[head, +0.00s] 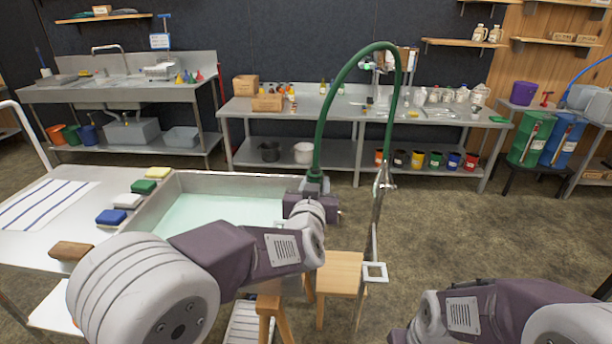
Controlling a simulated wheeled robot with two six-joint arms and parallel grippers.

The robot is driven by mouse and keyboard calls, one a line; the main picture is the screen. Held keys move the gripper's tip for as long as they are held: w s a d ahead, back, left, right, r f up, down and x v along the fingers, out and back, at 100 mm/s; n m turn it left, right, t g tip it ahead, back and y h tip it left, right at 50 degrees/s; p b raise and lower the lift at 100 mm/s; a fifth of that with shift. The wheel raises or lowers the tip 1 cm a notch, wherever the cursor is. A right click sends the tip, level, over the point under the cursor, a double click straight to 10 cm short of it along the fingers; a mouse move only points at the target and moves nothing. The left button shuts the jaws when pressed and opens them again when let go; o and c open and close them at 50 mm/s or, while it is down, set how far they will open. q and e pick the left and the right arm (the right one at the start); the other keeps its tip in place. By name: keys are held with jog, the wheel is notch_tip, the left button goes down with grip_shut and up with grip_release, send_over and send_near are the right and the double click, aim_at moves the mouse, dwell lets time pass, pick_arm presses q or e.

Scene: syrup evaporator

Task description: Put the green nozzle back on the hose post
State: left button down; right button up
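A green hose (325,100) arches up from my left gripper (314,187) and comes down to the metal hose post (374,235), right of the basin. My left gripper is at the basin's right corner and appears shut around the hose's green nozzle end (315,177). My wrist hides most of the fingers and the nozzle's lower part. The post stands upright, apart from my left gripper, with a square open bracket (375,272) low on it. My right gripper (398,337) is barely in view at the bottom edge; its fingers do not show.
The basin (165,200) of pale liquid stands left of the post, with several coloured sponges (128,201) along its left side. A wooden stool (340,272) stands beside the post's lower part. A long steel bench (350,112) stands behind.

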pick_arm(q)
jog(key=s+d+b, duration=0.2)
jog(key=s+d, duration=0.1)
jog(key=d, duration=0.4)
jog(key=s+d+b, duration=0.2)
jog(key=s+d, duration=0.2)
jog(key=d, duration=0.4)
jog(key=shift+s+d, duration=0.15)
jog(key=shift+s, duration=0.05)
dwell(0.5)
jog(key=shift+f+b, duration=2.45)
jog(key=shift+b, duration=0.2)
jog(key=shift+f, duration=0.1)
jog(key=shift+f+b, duration=0.6)
jog(key=shift+b, duration=0.1)
jog(key=shift+f, duration=0.1)
jog(key=shift+f+b, duration=0.4)
jog(key=shift+b, duration=0.15)
